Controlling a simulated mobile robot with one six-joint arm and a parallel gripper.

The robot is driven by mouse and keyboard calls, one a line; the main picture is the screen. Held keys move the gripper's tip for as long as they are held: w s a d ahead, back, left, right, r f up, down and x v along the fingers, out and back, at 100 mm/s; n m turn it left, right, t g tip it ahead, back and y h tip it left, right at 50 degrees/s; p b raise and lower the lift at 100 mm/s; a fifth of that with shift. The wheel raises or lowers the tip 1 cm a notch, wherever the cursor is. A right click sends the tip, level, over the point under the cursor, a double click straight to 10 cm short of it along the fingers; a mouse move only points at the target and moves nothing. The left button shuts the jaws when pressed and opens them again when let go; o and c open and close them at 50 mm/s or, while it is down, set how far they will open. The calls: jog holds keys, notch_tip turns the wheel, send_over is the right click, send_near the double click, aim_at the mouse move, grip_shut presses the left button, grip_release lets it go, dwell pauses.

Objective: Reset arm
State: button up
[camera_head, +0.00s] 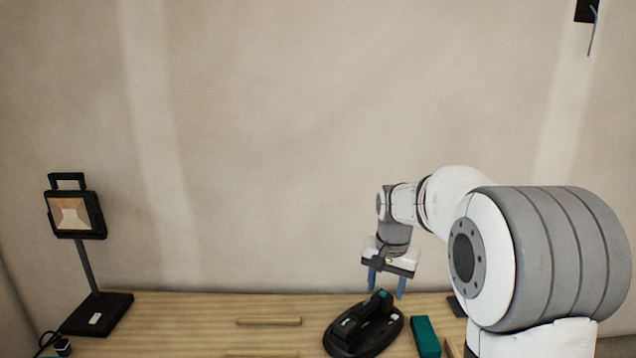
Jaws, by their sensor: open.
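My gripper (386,282) hangs at the end of my white and grey arm, pointing down, with its two blue fingers apart. It is over the back part of a black oval device (348,339) on the wooden table. The device has a raised handle with teal and light parts. The left finger overlaps the device's upper end in the picture, and I cannot tell whether they touch. Nothing shows held between the fingers. My arm comes in from the right and hides part of the table there.
The wooden table (190,315) stands against a plain beige wall. A work lamp (75,214) on a black base stands at the left. A teal block (425,337) lies right of the device. A wooden strip (268,321) lies left of it. The table's left-middle is mostly clear.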

jog(key=s+n+t, duration=0.1)
jog(key=s+n, duration=0.4)
jog(key=s, duration=2.2)
jog(key=shift+t, duration=0.4)
